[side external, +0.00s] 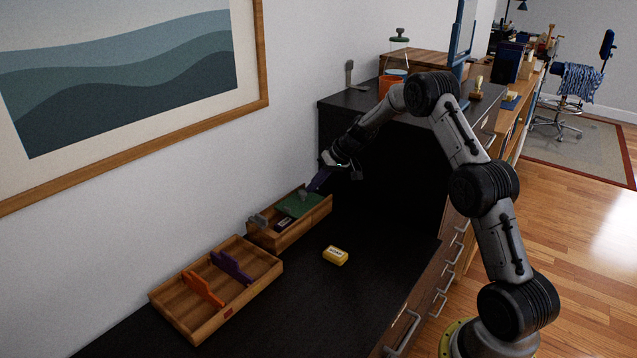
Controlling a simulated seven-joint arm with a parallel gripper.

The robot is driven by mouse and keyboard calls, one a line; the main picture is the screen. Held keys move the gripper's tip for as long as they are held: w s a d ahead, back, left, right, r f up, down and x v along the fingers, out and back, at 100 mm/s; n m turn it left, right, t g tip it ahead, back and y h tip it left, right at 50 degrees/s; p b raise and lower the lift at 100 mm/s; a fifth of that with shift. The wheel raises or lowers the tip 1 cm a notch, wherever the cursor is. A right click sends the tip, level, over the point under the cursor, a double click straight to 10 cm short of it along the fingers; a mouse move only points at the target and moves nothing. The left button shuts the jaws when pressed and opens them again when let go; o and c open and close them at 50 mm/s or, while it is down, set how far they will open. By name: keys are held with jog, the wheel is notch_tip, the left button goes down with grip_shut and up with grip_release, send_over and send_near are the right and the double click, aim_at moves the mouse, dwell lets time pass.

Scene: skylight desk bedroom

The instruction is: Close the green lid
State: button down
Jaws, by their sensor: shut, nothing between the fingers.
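The green lid (294,207) is on the small wooden box (297,232) on the dark desk, near the wall. It lies about flat over the right part of the box. The left part looks uncovered, with a small dark item (284,223) there. A grey piece stands at the box's left end, and another grey piece shows at the lid's right side. My gripper (314,187) points down and left at the box's right end, just above or beside the lid. Its dark fingers are together and empty. I cannot tell whether they touch the lid.
A larger wooden tray (179,317) with an orange divider (204,289) and a purple divider (231,266) stands front left. A raised dark shelf with a jar stands behind. The desk's right side is clear.

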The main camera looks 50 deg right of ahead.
send_near(287, 209)
jog(key=x, duration=0.5)
jog(key=shift+w+f, duration=0.1)
jog(key=shift+w, duration=0.05)
